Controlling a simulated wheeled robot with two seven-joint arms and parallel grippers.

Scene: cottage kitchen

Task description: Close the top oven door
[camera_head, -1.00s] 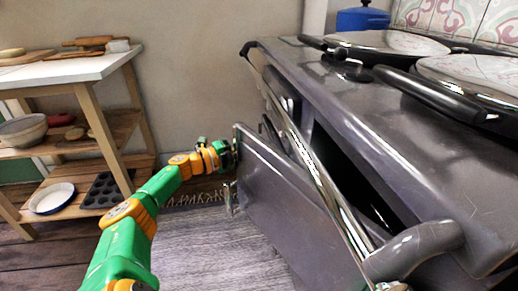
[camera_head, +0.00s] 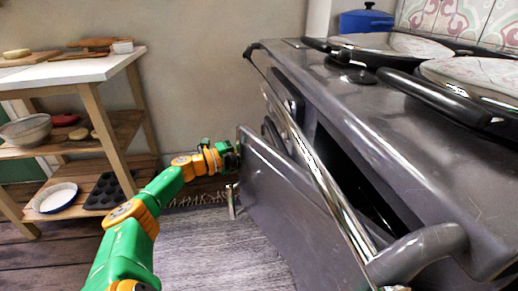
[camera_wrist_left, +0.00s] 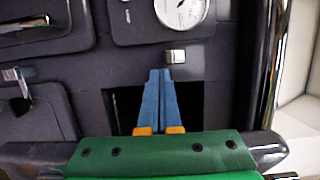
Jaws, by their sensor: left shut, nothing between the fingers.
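A dark grey oven door (camera_head: 290,205) stands swung open from the front of the stove (camera_head: 420,130) in the head view. A dark oven opening (camera_head: 350,175) shows behind it, partly covered by the chrome rail. My left gripper (camera_head: 232,155) is at the door's far edge, close to it; whether it touches is unclear. In the left wrist view, my left gripper's blue fingers (camera_wrist_left: 166,75) are together and empty. They point at the stove front, below a small metal catch (camera_wrist_left: 175,55), with a dark opening (camera_wrist_left: 190,102) around them. My right gripper is not in view.
A chrome rail (camera_head: 315,165) runs along the stove front above the door. A round gauge (camera_wrist_left: 182,10) is on the stove front. A wooden shelf table (camera_head: 85,68) stands at left. Floor (camera_head: 215,245) between table and stove is clear.

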